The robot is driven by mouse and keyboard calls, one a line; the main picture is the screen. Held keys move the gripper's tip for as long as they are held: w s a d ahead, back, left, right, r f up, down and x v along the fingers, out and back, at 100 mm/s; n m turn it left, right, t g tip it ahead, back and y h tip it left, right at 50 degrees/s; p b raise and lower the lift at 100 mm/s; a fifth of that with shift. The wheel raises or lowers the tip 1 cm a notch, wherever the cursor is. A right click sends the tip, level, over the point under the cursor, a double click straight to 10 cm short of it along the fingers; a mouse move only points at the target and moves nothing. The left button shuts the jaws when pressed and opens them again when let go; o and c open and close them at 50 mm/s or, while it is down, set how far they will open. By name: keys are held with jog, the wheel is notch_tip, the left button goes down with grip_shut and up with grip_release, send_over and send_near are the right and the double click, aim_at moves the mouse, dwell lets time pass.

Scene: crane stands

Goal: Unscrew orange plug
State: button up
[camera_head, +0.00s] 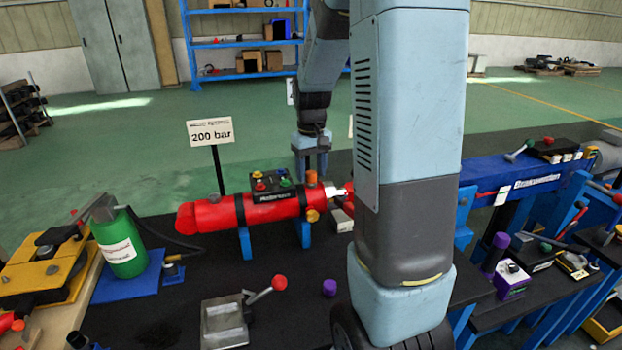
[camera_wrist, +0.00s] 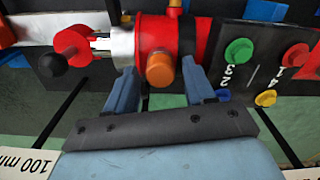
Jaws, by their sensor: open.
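The orange plug (camera_head: 311,178) stands on top of the right end of the red cylinder (camera_head: 262,208), beside a silver rod. In the wrist view the orange plug (camera_wrist: 160,71) sits between the two blue-grey fingers of my gripper (camera_head: 311,163). The fingers are open, one on each side of the plug, with visible gaps, so they do not appear to grip it. My gripper points down from above the cylinder. How deep the fingertips reach around the plug is hard to tell.
A black box with coloured buttons (camera_head: 272,186) is on the cylinder, left of the plug. A green bottle (camera_head: 121,243) is at left. A silver block with a red-knobbed lever (camera_head: 224,322) is in front.

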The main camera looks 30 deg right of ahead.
jog(key=shift+m, duration=1.3)
jog(key=shift+c, duration=0.2)
grip_shut()
jog(key=shift+r, duration=0.1)
jog(key=n, duration=0.5)
jog(key=n, duration=0.5)
dwell(0.4)
jog(key=shift+n, duration=0.3)
